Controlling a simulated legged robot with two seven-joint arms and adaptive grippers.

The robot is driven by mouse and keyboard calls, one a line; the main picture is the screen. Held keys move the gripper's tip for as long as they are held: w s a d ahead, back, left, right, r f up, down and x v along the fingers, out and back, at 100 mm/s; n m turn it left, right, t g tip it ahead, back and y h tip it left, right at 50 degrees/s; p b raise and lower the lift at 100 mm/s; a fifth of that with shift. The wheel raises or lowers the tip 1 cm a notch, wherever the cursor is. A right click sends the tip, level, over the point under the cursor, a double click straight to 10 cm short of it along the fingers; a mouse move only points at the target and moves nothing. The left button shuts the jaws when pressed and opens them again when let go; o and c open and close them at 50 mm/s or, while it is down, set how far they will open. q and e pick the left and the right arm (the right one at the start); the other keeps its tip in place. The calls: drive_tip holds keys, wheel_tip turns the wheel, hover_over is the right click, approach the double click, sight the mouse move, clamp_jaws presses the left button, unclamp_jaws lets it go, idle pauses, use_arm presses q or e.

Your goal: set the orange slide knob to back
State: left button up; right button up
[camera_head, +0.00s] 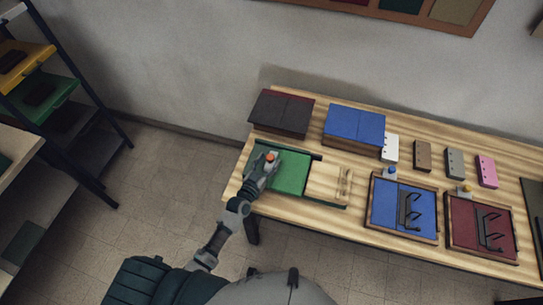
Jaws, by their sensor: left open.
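The small orange slide knob (270,157) shows at the back left of the green-topped box (291,174) on the wooden table. My left gripper (266,164) reaches in from the front left over the box, with its fingers at the knob. It is open, and the fingers appear to lie on either side of the knob; I cannot tell whether they touch it. The gripper hides the box's left part and most of the knob's track. My right gripper is not in view.
A pale wooden panel (329,184) adjoins the green surface on its right. Blue (401,207) and red (481,226) framed boxes with black handles stand to the right. A dark box (282,112) and a blue box (354,127) stand behind. A shelf rack (41,88) is at left.

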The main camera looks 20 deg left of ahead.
use_arm(q)
drive_tip(key=shift+x, duration=1)
drive_tip(key=shift+w+a, duration=0.1)
drive_tip(key=shift+w, duration=0.25)
clamp_jaws()
drive_tip(key=shift+a+b, duration=0.45)
drive_tip(key=shift+a, duration=1.8)
